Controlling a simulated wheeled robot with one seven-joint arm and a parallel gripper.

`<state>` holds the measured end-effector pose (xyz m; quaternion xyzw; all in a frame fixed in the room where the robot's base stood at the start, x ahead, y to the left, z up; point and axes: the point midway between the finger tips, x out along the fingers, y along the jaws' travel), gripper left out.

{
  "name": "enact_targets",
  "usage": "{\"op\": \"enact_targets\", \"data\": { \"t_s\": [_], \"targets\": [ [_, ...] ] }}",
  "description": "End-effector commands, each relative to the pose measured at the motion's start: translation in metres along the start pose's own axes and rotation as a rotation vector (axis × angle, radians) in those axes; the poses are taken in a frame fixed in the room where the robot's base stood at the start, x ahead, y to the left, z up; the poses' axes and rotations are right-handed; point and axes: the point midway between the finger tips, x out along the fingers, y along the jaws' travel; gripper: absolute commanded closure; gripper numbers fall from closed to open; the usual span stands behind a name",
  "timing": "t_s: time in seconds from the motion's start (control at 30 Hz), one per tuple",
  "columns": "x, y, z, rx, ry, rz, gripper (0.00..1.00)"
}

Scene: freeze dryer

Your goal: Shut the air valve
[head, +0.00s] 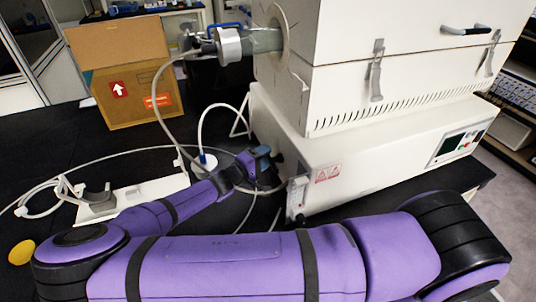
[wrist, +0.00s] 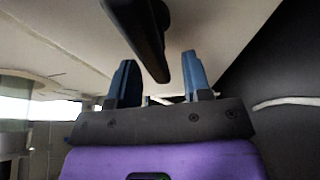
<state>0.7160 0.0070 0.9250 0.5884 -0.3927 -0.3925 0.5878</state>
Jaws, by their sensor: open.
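My gripper (head: 259,162) is beside the left side of the white freeze dryer's lower housing (head: 375,150). In the wrist view my gripper (wrist: 161,78) is open, with its two blue fingers apart. A long black handle (wrist: 145,35), probably the air valve's, hangs from the pale surface and reaches toward the gap between the fingers. Its near end overlaps that gap in the picture; I cannot tell whether it touches a finger. In the head view the valve is small and mostly hidden near my gripper.
A small flow gauge (head: 297,196) is on the housing's front left corner. A white hose (head: 215,112) and loose tubes lie around my gripper. A cardboard box (head: 125,85) stands at the back left. A white stand (head: 140,193) lies on the black table at left.

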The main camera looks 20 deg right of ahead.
Motion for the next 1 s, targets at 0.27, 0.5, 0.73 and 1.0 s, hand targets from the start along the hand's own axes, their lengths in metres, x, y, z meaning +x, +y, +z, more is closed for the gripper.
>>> {"op": "enact_targets", "data": {
  "t_s": [0.27,0.5,0.73,1.0],
  "targets": [
    [0.0151,0.0000,0.0003,-0.001,0.000,0.000,0.55],
    [0.0152,0.0001,0.0003,-0.001,0.000,0.000,0.60],
    [0.0150,0.0000,0.0003,-0.001,0.000,0.000,1.00],
    [0.0149,-0.0008,0.0004,-0.025,-0.001,-0.012,1.00]
  ]
}}
